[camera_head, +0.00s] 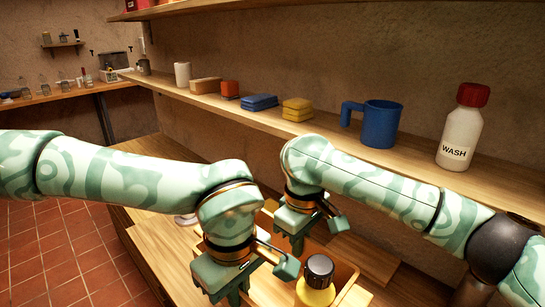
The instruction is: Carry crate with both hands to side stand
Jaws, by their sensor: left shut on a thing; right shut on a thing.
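A wooden crate (345,273) is at the bottom centre, partly hidden by my arms and cut by the picture's lower edge. A yellow jar or bottle with a black lid (317,285) stands inside it. My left gripper (256,278) is shut on the crate at its left part. My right gripper (312,232) is shut on the crate at its far part. The gripped spots are mostly hidden behind the green hands. I cannot tell whether the crate touches the surface below. I cannot tell which surface is the side stand.
A wooden wall shelf (330,133) above holds a WASH bottle (462,128), a blue mug (378,124), yellow sponges (297,109) and blue cloths (259,102). A wooden counter (163,245) lies left of the crate. Tiled floor (50,250) is open at far left.

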